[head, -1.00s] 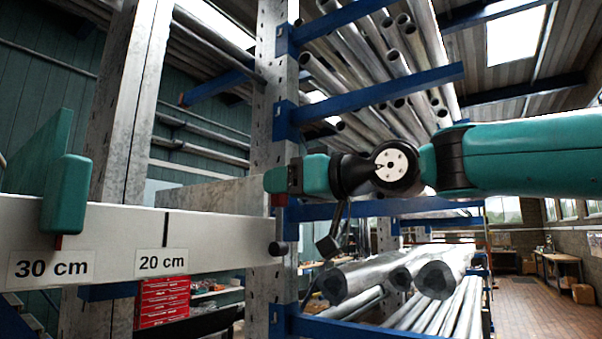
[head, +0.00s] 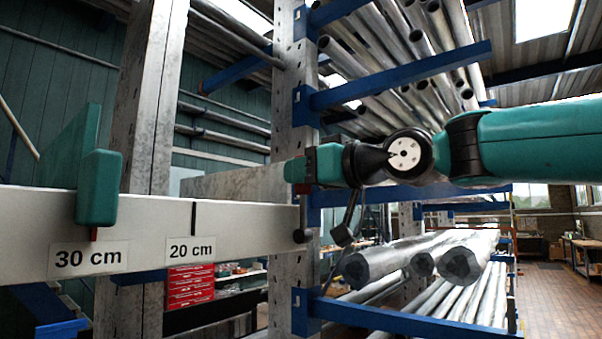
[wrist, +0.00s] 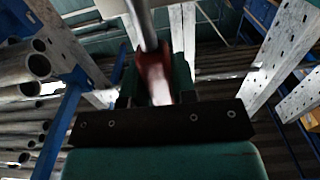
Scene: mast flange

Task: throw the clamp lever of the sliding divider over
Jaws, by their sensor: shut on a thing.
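The sliding divider (head: 97,188) is a teal block with a plate behind it on the white beam in the head view. Its red pointer (head: 94,234) stands above the 30 cm label. My gripper (head: 292,171) is at the beam's right end, well right of the divider block. In the wrist view, its teal fingers are shut on a red lever (wrist: 154,72), with a grey rod running up from it. In the head view, only a small red part shows below the fingers, above a dark round knob (head: 302,236). The fingers hide most of the lever.
The white beam (head: 150,215) also carries a 20 cm label (head: 192,250). A perforated steel upright (head: 295,110) stands just behind my gripper. Blue rack arms (head: 400,75) with steel tubes are above, and thick bars (head: 405,260) lie below and right of my wrist.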

